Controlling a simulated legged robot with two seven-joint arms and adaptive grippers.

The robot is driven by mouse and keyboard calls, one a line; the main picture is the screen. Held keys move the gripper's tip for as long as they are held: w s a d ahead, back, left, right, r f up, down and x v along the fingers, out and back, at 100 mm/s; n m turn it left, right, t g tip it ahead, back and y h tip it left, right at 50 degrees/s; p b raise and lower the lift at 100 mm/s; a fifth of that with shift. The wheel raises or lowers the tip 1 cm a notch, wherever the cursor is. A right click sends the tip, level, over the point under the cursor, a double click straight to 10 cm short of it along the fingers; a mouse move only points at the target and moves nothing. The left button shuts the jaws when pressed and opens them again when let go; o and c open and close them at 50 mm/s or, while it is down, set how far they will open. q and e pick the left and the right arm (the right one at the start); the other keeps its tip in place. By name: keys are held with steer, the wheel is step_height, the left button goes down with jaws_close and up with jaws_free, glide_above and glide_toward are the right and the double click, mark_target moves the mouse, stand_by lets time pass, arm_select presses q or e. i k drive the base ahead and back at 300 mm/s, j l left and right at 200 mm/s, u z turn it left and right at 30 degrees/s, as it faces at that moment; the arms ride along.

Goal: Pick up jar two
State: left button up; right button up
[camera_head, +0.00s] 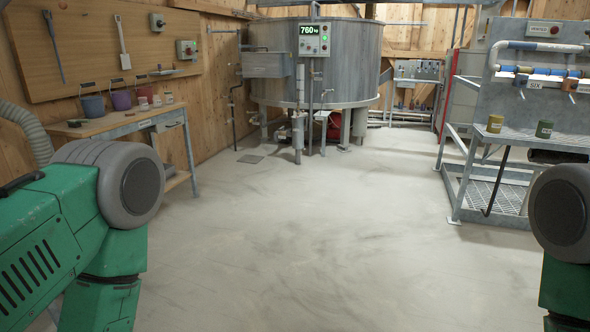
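Several smaller jars (157,101) with pale and reddish sides stand on the left workbench, beside the buckets. No readable label shows which one is jar two. Green and dark grey links of my arms show at the lower left and right edges. Neither of my grippers is in the picture, so whether they hold anything is hidden. All the jars are well away from my visible arm links.
The left workbench (125,122) carries several buckets (120,99) under a wooden tool board (95,45). A large mixer tank (350,60) with a "760 kg" display stands at the back. The right stand has a grated platform (495,184). The concrete floor (320,220) between is clear.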

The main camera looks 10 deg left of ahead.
mark_target(156, 100)
steer(key=i, duration=2)
steer(key=i+u, duration=0.1)
steer(key=i, duration=0.35)
steer(key=i+l+u, duration=0.15)
steer(key=i, duration=0.35)
steer(key=i+l+u, duration=0.1)
steer(key=i, duration=0.35)
steer(key=i+l+u, duration=0.1)
steer(key=i, duration=0.35)
steer(key=i+l+u, duration=0.2)
steer(key=i+u, duration=0.3)
steer(key=i+l+u, duration=0.2)
steer(key=l+u, duration=0.15)
steer(key=u, duration=0.15)
steer(key=i+l+u, duration=0.25)
steer(key=l+u, duration=0.2)
steer(key=i+l+u, duration=0.2)
steer(key=l+u, duration=0.3)
steer(key=i+l+u, duration=0.1)
steer(key=l+u, duration=0.15)
steer(key=l, duration=0.4)
